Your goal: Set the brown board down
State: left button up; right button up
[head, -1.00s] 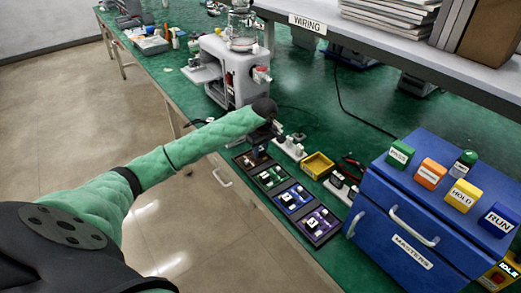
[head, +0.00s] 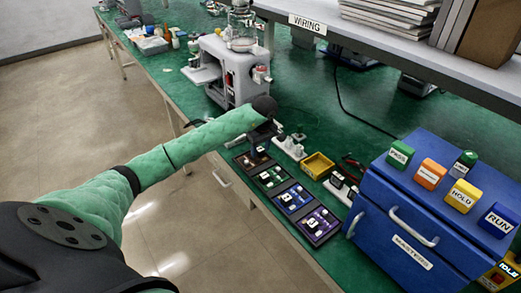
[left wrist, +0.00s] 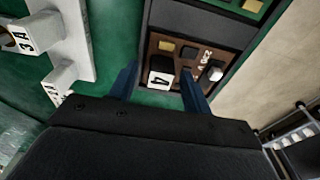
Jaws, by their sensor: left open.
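The brown board (head: 250,159) lies in the far end slot of the dark tray (head: 316,242) at the table's front edge. In the left wrist view the brown board (left wrist: 194,53) shows a white block marked 4 and small yellowish and pale parts. My left gripper (head: 272,135) is just above and beside the board in the head view. In the left wrist view its two blue fingers (left wrist: 160,85) are apart near the board's close end. The gripper is open and holds nothing. The close edge of the board is partly hidden by the gripper body.
Green, blue and purple boards (head: 315,224) fill the other tray slots. White numbered blocks (head: 289,146), a yellow bin (head: 318,165) and a blue cabinet (head: 412,230) stand to the right. A grey machine (head: 234,70) stands behind my gripper.

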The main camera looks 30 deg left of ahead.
pick_arm(q)
jog(key=r, duration=0.2)
jog(key=r+b, duration=0.1)
jog(key=r, duration=0.1)
jog(key=r+b, duration=0.1)
jog(key=r, duration=0.1)
jog(key=shift+s+d+r, duration=0.15)
jog(key=shift+d+r, duration=0.25)
notch_tip(320, 180, up, 2)
jog(key=shift+d+r+b, duration=0.1)
jog(key=shift+r+b, duration=0.1)
jog(key=shift+b, duration=0.3)
jog(key=shift+s+d+r, duration=0.15)
jog(key=shift+r, duration=0.9)
pick_arm(e)
notch_tip(320, 180, up, 9)
jog(key=s+a, duration=0.1)
jog(key=shift+t+y, duration=0.3)
jog(key=shift+t, duration=0.1)
jog(key=shift+s+a, duration=0.1)
jog(key=shift+s, duration=0.1)
